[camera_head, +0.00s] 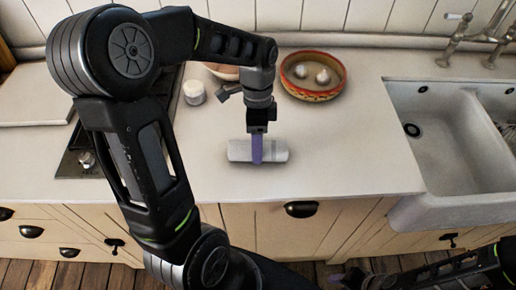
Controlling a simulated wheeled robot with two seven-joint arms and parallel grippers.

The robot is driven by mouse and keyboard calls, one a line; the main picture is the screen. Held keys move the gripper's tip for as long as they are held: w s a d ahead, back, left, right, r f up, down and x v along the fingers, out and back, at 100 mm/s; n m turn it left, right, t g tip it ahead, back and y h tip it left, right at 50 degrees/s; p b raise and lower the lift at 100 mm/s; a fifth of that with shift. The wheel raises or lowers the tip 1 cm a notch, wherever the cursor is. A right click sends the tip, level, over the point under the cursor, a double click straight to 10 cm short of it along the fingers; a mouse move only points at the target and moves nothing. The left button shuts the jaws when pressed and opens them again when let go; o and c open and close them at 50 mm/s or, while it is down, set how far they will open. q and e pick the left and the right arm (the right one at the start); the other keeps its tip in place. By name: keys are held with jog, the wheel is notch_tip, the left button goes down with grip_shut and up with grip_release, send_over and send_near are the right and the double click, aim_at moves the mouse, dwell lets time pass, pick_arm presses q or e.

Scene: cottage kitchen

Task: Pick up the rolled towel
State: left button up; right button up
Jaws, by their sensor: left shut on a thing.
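The rolled towel (240,151) is a pale grey-white cylinder lying sideways on the light countertop (330,165). My left gripper (257,150) points straight down over the towel's middle and is shut on it; a purple finger crosses the front of the roll. The towel appears at counter level; I cannot tell if it is lifted. The far finger is hidden. My right arm shows at the bottom right, below the counter, and its gripper (352,279) is partly visible near the bottom edge, too dark and small to read.
A terracotta bowl (297,92) with pale round items stands behind the towel to the right. A white jar (194,93) and another bowl (222,72) are behind left. A white sink (440,140) and tap (470,40) are at right. The hob (80,160) is at left.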

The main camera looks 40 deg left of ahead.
pick_arm(q)
jog(key=c, duration=0.5)
jog(key=shift+o, duration=0.2)
jog(key=v, duration=0.3)
jog(key=s+d+v, duration=0.1)
jog(key=v, duration=0.2)
jog(key=s+v, duration=0.1)
jog(key=v, duration=0.2)
jog(key=shift+w+d+r, duration=0.1)
jog(key=shift+w+r, duration=0.05)
jog(key=shift+r, duration=0.55)
